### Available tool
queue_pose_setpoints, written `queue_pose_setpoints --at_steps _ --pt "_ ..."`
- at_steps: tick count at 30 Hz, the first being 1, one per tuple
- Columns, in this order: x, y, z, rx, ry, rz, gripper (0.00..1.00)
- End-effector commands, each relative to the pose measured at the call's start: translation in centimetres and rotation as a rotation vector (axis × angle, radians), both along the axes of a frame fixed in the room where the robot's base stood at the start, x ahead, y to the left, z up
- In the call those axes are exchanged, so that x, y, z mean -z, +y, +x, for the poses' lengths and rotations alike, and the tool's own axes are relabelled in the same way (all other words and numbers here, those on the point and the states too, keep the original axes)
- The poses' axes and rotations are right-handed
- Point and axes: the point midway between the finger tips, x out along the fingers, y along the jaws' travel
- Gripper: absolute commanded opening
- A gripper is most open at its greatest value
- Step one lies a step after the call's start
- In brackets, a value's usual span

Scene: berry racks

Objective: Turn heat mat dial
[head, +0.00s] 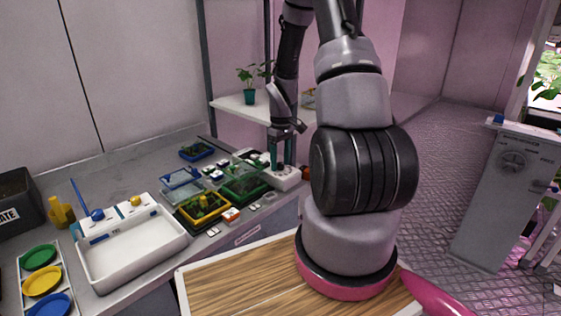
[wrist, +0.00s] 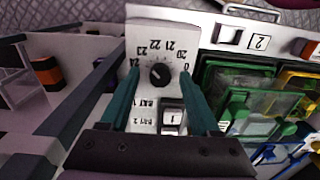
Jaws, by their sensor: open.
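The heat mat dial is a round black knob (wrist: 160,75) on a white control box (wrist: 145,35) in the wrist view. Numbers including 20 to 24 and 0 are printed around the knob. My gripper (wrist: 159,74) is open, with its two teal fingers on either side of the knob and gaps between them and it. Whether the fingertips are level with the knob or above it is hard to tell. In the head view, my gripper (head: 281,160) points down over the white box (head: 287,184) at the bench's right end; the knob is mostly hidden there.
A rocker switch (wrist: 172,117) sits below the knob on the box. Green-framed trays (head: 243,186) and a yellow-framed tray (head: 204,207) stand left of the box. A white basin (head: 135,252) is further left. A shelf (head: 238,107) with a plant is behind.

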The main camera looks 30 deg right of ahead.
Motion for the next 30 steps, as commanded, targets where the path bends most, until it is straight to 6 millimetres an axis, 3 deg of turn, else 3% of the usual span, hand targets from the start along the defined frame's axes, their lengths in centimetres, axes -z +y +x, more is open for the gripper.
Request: queue_pose_setpoints --at_steps 18,30 --pt "-9.9 -0.2 0.1 0.001 -0.003 -0.001 0.63" --pt "-10.7 -0.2 0.1 0.0 -0.001 0.0 0.63"
